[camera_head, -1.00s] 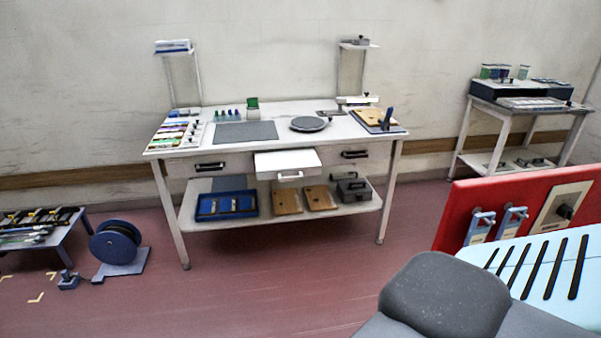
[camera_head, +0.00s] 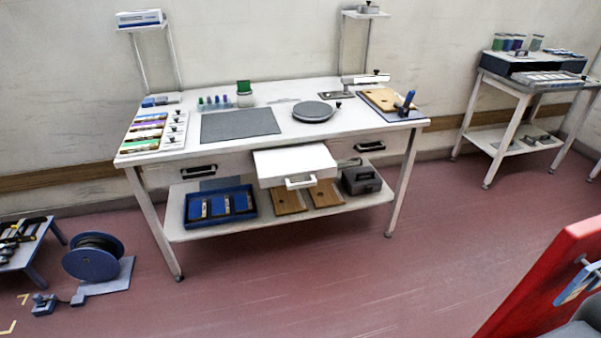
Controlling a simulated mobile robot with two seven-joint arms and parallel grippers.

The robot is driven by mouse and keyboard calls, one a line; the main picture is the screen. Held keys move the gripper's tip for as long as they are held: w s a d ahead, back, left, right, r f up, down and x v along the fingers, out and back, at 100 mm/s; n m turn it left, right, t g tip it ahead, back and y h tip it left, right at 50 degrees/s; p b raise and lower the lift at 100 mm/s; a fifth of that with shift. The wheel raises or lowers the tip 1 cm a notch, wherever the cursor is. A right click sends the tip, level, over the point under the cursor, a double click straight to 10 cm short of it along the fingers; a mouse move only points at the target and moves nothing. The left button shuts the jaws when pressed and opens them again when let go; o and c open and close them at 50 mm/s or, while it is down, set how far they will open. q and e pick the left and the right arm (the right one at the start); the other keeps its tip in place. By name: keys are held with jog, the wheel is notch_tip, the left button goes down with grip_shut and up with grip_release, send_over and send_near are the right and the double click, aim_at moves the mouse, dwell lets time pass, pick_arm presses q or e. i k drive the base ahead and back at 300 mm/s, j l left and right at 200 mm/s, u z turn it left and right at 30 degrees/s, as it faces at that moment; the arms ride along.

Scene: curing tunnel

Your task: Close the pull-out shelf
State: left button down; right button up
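The pull-out shelf (camera_head: 293,163) is a white, drawer-like unit under the middle of the white workbench (camera_head: 240,94). It sticks out from the bench front, between two closed drawers, and has a white bar handle (camera_head: 300,182) on its front. Nothing lies on its top. Neither of my grippers shows in the head view, so their state is hidden.
Closed drawers with black handles flank it, left (camera_head: 199,172) and right (camera_head: 369,147). The lower shelf holds a blue tray (camera_head: 220,219), wooden boards and a grey box (camera_head: 361,180). A cable reel (camera_head: 92,258) stands left; a red panel (camera_head: 545,285) is near right. The floor before the bench is clear.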

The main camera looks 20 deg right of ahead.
aim_at(287, 164)
jog(key=i+z, duration=0.3)
jog(key=i, duration=0.3)
jog(key=i+z, duration=0.3)
jog(key=i, duration=0.3)
